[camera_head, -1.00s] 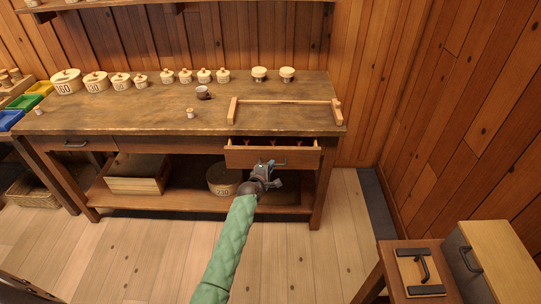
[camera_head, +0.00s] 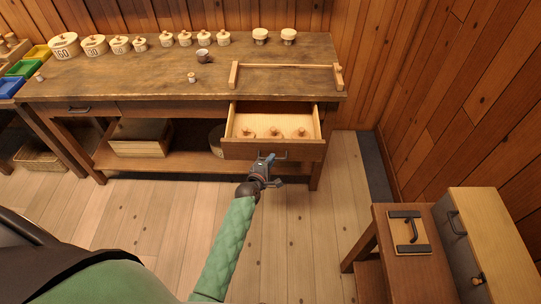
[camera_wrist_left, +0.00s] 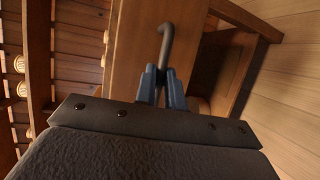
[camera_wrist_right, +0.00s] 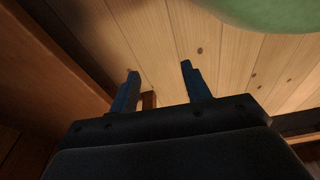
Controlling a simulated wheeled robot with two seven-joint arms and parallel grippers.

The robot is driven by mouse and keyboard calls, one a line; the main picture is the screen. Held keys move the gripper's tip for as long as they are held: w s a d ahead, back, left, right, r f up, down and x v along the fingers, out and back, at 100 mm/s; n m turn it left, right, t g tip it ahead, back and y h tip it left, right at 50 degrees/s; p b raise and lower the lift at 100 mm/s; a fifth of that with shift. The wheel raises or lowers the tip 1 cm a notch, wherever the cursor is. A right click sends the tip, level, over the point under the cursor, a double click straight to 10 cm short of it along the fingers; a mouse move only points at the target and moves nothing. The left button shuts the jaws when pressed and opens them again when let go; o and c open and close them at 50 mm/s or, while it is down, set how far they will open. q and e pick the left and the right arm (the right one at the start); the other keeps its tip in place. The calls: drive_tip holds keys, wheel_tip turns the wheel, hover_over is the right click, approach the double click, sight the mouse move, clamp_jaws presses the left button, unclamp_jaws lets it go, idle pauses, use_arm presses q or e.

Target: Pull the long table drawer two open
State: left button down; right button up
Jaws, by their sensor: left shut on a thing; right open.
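The long wooden table (camera_head: 150,82) stands against the back wall. Its right drawer (camera_head: 240,150) is pulled well out and shows a pale inside with several wooden knobbed pieces (camera_head: 275,133). My left gripper (camera_head: 266,160) is at the drawer front, shut on the dark bar handle (camera_head: 280,156). In the left wrist view the blue fingers (camera_wrist_left: 161,88) close around the dark handle (camera_wrist_left: 166,45). The left drawer, with its own handle (camera_head: 80,110), is shut. My right gripper (camera_wrist_right: 158,82) shows in the right wrist view, open and empty above the plank floor.
A crate (camera_head: 140,138) is on the lower shelf. A small side table with a cabinet (camera_head: 462,250) stands at right. The floor before the drawer is clear.

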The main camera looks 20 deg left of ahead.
idle(0.3)
use_arm(q)
drive_tip(key=c, duration=1.5)
unclamp_jaws()
use_arm(e)
drive_tip(key=shift+w+d, duration=0.1)
drive_tip(key=shift+d, duration=0.05)
use_arm(q)
drive_tip(key=shift+b+v, duration=1.25)
drive_tip(key=shift+v, duration=2.7)
use_arm(e)
drive_tip(key=shift+w+a+r, duration=0.3)
drive_tip(key=shift+a+r, duration=0.1)
drive_tip(key=shift+r, duration=0.35)
drive_tip(key=shift+w+a+r, duration=0.35)
drive_tip(key=shift+a+r, duration=0.05)
drive_tip(key=shift+r, duration=0.4)
drive_tip(key=shift+w+a+r, duration=0.3)
drive_tip(key=shift+a+r, duration=0.1)
drive_tip(key=shift+r, duration=0.35)
use_arm(q)
drive_tip(key=shift+f, duration=0.1)
use_arm(e)
drive_tip(key=shift+w+d, duration=0.1)
